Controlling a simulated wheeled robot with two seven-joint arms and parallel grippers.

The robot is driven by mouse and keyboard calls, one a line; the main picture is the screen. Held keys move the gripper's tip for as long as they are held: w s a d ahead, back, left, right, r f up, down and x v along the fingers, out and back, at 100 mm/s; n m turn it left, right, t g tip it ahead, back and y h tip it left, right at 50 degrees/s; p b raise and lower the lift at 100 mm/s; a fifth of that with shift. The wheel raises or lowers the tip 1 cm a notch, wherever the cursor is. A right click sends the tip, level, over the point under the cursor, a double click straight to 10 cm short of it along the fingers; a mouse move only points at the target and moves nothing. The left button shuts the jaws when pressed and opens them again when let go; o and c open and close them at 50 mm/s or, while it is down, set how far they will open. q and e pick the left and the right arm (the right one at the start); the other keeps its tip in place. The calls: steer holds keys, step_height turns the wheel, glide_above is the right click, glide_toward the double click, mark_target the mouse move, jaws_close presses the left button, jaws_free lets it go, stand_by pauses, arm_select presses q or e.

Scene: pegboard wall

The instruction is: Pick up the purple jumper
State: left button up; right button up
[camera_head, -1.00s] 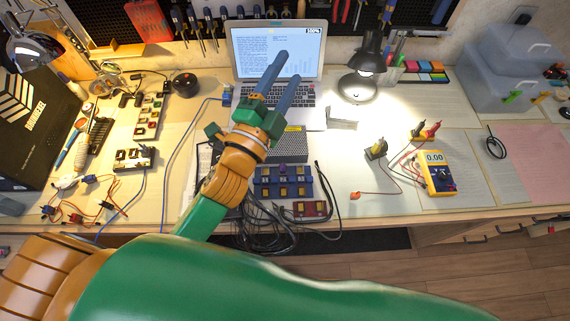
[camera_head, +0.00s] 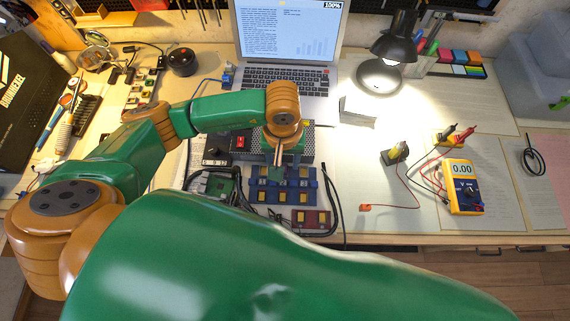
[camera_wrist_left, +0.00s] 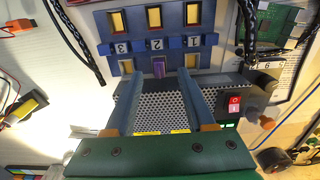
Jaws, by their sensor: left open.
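The purple jumper (camera_wrist_left: 158,68) is a small upright piece in the middle slot of the lower row of a blue block (camera_wrist_left: 205,42), below the label 2. The block also shows in the head view (camera_head: 257,192), where I cannot make out the jumper near the gripper. My left gripper (camera_head: 278,160) points down over the back of the block. In the left wrist view, its two fingers (camera_wrist_left: 162,76) are open, one on each side of the jumper, with nothing between them. I cannot tell their exact height above it. My right gripper is not in view.
A perforated metal box (camera_wrist_left: 160,108) with a red switch (camera_wrist_left: 234,100) stands right behind the block. Black cables (camera_head: 333,200) and a green circuit board (camera_head: 216,184) lie close by. A maroon block (camera_head: 310,219) is in front. A laptop (camera_head: 287,70) and a lamp (camera_head: 395,45) stand behind.

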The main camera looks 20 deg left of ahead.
arm_select(q)
step_height(320, 180, down, 3)
steer(key=shift+w+r, duration=0.1)
steer(key=shift+w, duration=0.05)
jaws_close()
